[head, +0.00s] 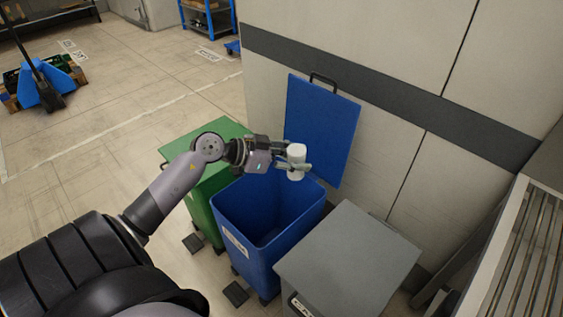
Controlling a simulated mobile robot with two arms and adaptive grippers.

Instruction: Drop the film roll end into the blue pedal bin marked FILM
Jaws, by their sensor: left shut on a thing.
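The film roll end (296,154) is a small white cylinder, held roughly upright. My left gripper (293,168) is shut on it and holds it above the back part of the open blue bin (238,206). The bin's blue lid (320,128) stands raised against the wall. A white label (236,243) is on the bin's front, but its lettering is too small to read. The inside of the bin looks dark and its bottom is not clearly seen. My right gripper is not in view.
A closed green bin (206,170) stands left of the blue one, and a closed grey bin (348,258) stands right. Black pedals (236,293) stick out in front. A panelled wall (380,60) is behind. A roller conveyor (530,250) is at the right. Open floor lies left.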

